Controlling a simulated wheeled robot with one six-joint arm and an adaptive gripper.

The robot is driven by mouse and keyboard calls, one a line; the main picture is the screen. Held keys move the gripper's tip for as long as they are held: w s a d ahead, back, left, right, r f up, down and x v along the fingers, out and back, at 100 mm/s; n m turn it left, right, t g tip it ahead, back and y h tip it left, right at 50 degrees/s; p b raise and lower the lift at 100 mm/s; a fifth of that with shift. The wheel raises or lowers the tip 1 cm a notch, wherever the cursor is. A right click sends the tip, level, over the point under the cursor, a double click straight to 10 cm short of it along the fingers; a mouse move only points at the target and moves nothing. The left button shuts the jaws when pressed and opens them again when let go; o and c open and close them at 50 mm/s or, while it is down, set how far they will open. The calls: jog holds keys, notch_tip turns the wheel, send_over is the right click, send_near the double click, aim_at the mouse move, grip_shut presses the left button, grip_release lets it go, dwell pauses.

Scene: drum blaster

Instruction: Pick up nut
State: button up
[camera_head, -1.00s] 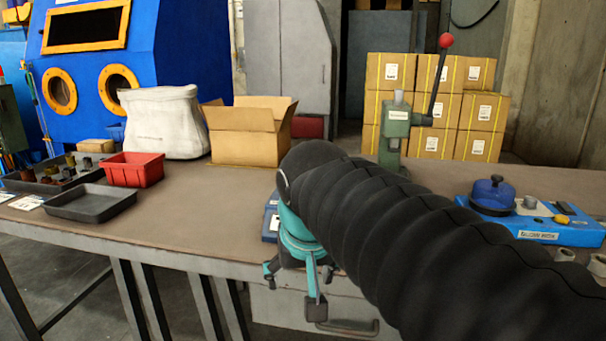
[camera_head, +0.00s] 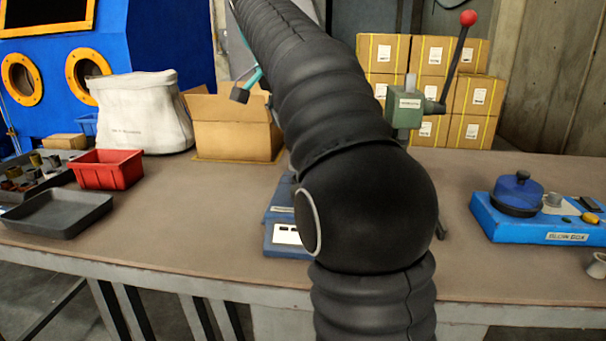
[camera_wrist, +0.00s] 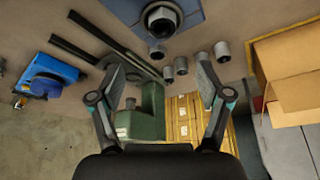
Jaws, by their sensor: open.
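In the wrist view, a grey metal nut-like piece with a dark centre (camera_wrist: 161,18) sits on a blue plate (camera_wrist: 185,28) at the top edge. Several smaller grey cylindrical pieces (camera_wrist: 181,65) stand on the bench below and right of it; I cannot tell which of these is the nut. My gripper (camera_wrist: 158,66) is open and empty, its fingers apart on either side of the smaller pieces in the picture. In the head view my arm hides these pieces and most of the gripper; a teal finger part shows at its upper left.
A green hand press (camera_head: 405,110) stands at the bench's back, with stacked cartons (camera_head: 425,70) behind. An open cardboard box (camera_head: 232,140), red bin (camera_head: 106,170) and black tray (camera_head: 55,215) are left. A blue blow box (camera_head: 535,218) is right. The front bench stretch left of my arm is clear.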

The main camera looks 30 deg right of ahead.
jog(key=x, duration=0.6)
jog(key=shift+f, duration=0.45)
jog(key=shift+w+b+x, duration=0.1)
jog(key=shift+b+x, duration=0.15)
jog(key=shift+x, duration=1.25)
jog(key=shift+w+b+x, duration=0.15)
jog(key=shift+b+x, duration=0.05)
jog(key=shift+x, duration=1.3)
jog(key=shift+r, duration=0.1)
grip_shut()
jog(key=shift+r, duration=0.1)
notch_tip(320, 180, up, 4)
jog(key=shift+s+d+r+p, duration=0.1)
jog(key=shift+r+p, duration=0.1)
jog(key=shift+p, duration=0.25)
jog(key=s+d+r, duration=0.6)
jog(key=s+d, duration=0.1)
jog(key=d, duration=0.1)
jog(key=shift+d+r, duration=0.2)
jog(key=shift+d, duration=0.2)
